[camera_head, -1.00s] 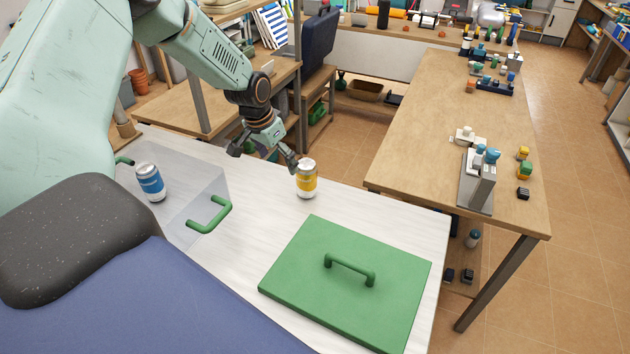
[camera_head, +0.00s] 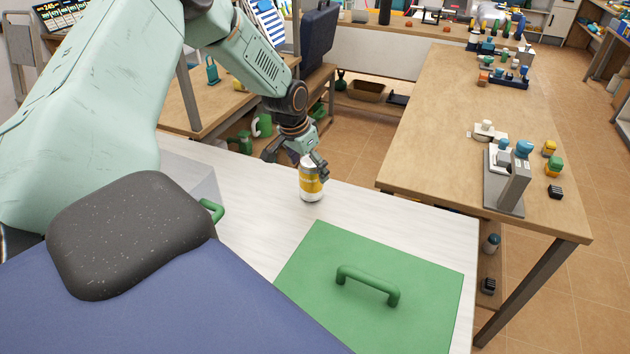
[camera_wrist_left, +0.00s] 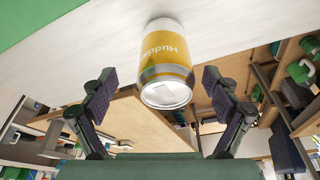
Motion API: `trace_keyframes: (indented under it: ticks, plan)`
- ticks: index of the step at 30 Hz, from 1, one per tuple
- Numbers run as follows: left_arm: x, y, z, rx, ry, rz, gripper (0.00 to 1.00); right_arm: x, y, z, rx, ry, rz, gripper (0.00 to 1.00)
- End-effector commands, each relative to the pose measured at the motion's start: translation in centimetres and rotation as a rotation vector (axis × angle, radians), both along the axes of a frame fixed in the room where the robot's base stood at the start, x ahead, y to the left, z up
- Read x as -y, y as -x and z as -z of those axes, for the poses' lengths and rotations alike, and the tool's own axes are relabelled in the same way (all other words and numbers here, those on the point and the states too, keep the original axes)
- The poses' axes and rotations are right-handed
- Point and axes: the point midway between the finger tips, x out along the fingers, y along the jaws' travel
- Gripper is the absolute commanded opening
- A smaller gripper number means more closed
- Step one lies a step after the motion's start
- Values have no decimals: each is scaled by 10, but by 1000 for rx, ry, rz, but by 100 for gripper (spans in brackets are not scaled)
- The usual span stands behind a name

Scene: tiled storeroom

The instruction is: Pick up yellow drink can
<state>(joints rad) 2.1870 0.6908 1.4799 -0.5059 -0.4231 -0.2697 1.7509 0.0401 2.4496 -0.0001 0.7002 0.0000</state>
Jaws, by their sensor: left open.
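The yellow drink can (camera_head: 311,186) stands upright on the white table, near its far edge, with a silver top and a yellow band. My left gripper (camera_head: 298,168) is at the can and hides part of its top. In the left wrist view the can (camera_wrist_left: 166,62) lies ahead, between the two open fingers of my left gripper (camera_wrist_left: 160,92). A gap shows on each side, and neither finger appears to touch it. My right gripper is not in view.
A green lid with a handle (camera_head: 368,285) lies on the white table (camera_head: 250,185) to the right of the can. A clear container with a green handle (camera_head: 212,210) is at the left. A wooden table (camera_head: 430,140) with several small items stands at the right.

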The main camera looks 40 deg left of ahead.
Motion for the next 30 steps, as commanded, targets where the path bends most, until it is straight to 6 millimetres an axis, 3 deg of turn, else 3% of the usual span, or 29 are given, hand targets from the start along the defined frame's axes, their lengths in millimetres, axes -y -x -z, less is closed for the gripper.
trace_keyframes:
  ticks: [18,26,30]
  plan:
    - [-4,-29,60,-2,-1,3,88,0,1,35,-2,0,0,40]
    - [-5,-31,60,0,0,4,88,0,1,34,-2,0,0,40]
    - [-5,-31,60,0,0,4,78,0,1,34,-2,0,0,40]
